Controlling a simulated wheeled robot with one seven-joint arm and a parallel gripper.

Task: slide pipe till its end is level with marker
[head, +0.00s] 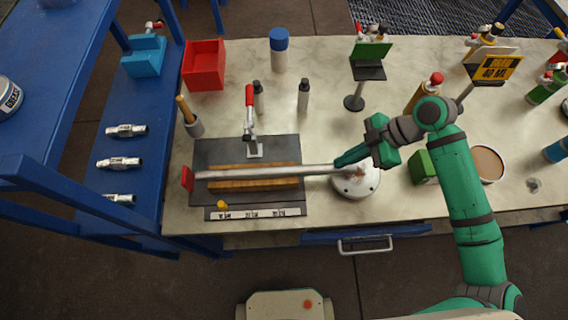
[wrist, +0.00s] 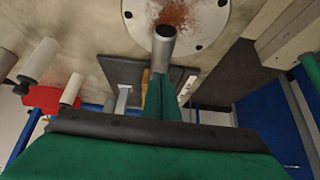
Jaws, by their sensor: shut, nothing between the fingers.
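The grey metal pipe (head: 262,172) lies left to right along a wooden grooved block (head: 255,185) on a dark base plate. Its left end is just right of an upright red plate (head: 187,178), with a small gap; this plate may be the marker. Its right end overhangs the base plate. My gripper (head: 342,162) is shut and empty at the pipe's right end. In the wrist view, the pipe's open end (wrist: 164,38) shows beyond my shut green fingers (wrist: 165,90). I cannot tell whether they touch the pipe.
A toggle clamp with a red handle (head: 250,98) stands behind the block. A printed scale strip (head: 255,213) and a yellow knob (head: 222,204) lie in front. A round white flange (head: 356,183) sits below the pipe's right end. A green box (head: 422,168) stands right.

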